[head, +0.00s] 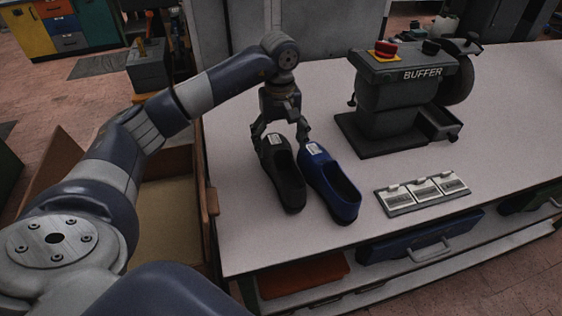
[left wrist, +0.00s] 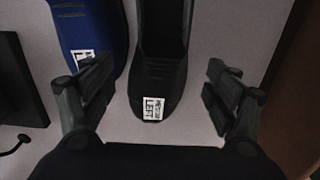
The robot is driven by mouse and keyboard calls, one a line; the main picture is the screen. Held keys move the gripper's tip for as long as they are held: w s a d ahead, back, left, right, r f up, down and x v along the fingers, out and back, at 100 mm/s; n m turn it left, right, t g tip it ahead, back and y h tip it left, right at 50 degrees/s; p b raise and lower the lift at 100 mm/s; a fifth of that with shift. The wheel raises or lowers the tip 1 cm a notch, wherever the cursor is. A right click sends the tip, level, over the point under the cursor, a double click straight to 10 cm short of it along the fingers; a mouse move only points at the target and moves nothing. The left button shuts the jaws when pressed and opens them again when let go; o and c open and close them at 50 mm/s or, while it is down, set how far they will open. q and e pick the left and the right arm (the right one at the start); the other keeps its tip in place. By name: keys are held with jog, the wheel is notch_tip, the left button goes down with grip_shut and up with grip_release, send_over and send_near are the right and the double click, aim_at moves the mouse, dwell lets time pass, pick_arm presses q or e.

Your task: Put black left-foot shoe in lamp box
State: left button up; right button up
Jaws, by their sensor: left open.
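The black shoe (head: 284,178) lies on the pale workbench with its toe towards the back. In the left wrist view, its toe (left wrist: 158,85) carries a white label that reads LEFT. The blue shoe (head: 331,184) lies close beside it on the right; it also shows in the left wrist view (left wrist: 92,28). My left gripper (head: 280,132) is open at the toe end of the black shoe. In the left wrist view, its fingers are on either side of that toe, with gaps. An open brown box (head: 209,205) stands left of the bench; no lamp marking is visible. My right gripper is out of view.
A dark buffer machine (head: 396,100) with a red button stands at the bench's back right. A tray with three labelled plates (head: 422,192) lies at the right front. Blue (head: 420,238) and orange (head: 303,276) cases are under the bench top. The bench front left is clear.

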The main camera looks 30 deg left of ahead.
aim_at(280, 150)
pick_arm(q)
jog(key=shift+s+d+f+p, duration=0.1)
jog(key=shift+f+p, duration=0.25)
jog(key=shift+f, duration=0.05)
notch_tip(280, 150, down, 3)
jog(key=shift+f+p, duration=0.15)
jog(key=shift+p, duration=0.6)
jog(key=shift+f, duration=0.4)
jog(key=shift+r, duration=0.15)
jog(key=c, duration=1.3)
